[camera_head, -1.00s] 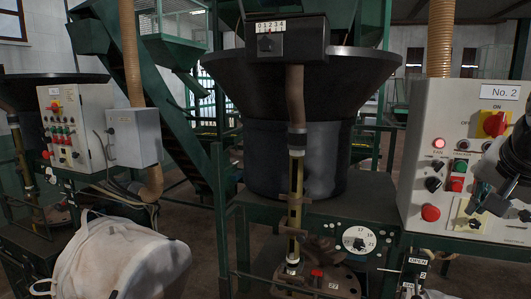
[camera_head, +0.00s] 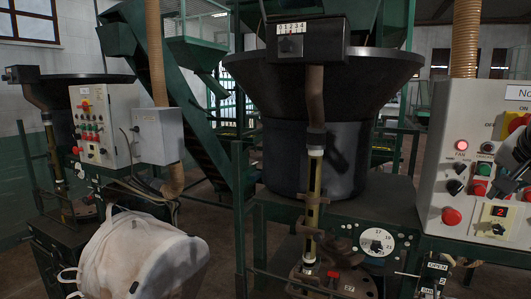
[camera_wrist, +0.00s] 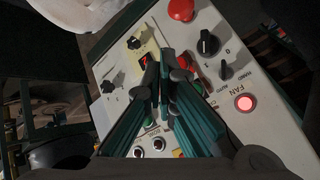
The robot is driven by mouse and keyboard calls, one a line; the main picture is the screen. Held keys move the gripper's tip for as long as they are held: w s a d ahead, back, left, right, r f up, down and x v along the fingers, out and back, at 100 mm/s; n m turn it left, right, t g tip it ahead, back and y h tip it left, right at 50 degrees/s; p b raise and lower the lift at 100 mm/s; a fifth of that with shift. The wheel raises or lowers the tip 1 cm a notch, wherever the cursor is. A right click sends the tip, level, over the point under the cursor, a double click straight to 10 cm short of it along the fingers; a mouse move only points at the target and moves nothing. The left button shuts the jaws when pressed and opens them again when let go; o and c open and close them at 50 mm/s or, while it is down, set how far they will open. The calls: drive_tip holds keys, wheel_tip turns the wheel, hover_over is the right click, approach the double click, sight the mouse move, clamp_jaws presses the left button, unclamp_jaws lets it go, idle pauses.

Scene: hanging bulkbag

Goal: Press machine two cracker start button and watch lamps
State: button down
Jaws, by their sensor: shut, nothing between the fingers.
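The machine two control panel (camera_head: 437,190), a pale box with a partly cut-off "No" plate, stands at the right edge of the head view. Its fan lamp (camera_head: 461,145) glows red-pink, and it also glows in the wrist view (camera_wrist: 244,103). A green button (camera_head: 487,147) and red buttons lie on the panel; I cannot read which is the cracker start. My gripper (camera_head: 508,187) is in front of the panel's right part. In the wrist view my gripper (camera_wrist: 165,70) is shut and empty, its fingers covering some buttons. I cannot tell whether it touches the panel.
A red mushroom button (camera_head: 451,216), black knobs and a yellow plate with a red "2" display (camera_head: 500,211) share the panel. A large black hopper (camera_head: 318,75) stands left of it. Another control panel (camera_head: 95,127) and a white bulk bag (camera_head: 140,258) are at the left.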

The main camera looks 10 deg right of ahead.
sight(487, 173)
drive_tip(key=shift+w+d+b, duration=0.35)
drive_tip(key=shift+w+d, duration=0.25)
drive_tip(key=shift+w, duration=0.4)
drive_tip(key=shift+w+d+b, duration=0.3)
drive_tip(key=shift+w+d, duration=0.3)
drive_tip(key=shift+w, duration=0.35)
drive_tip(key=shift+w+d+b, duration=0.35)
drive_tip(key=shift+w+d, duration=0.25)
drive_tip(key=shift+w, duration=0.4)
drive_tip(key=shift+w+d, duration=0.2)
drive_tip(key=shift+w, duration=0.15)
drive_tip(key=shift+w+d, duration=0.25)
drive_tip(key=shift+w, duration=0.1)
drive_tip(key=shift+s, duration=0.1)
drive_tip(key=shift+s+a, duration=0.45)
drive_tip(key=shift+s, duration=0.15)
idle(0.3)
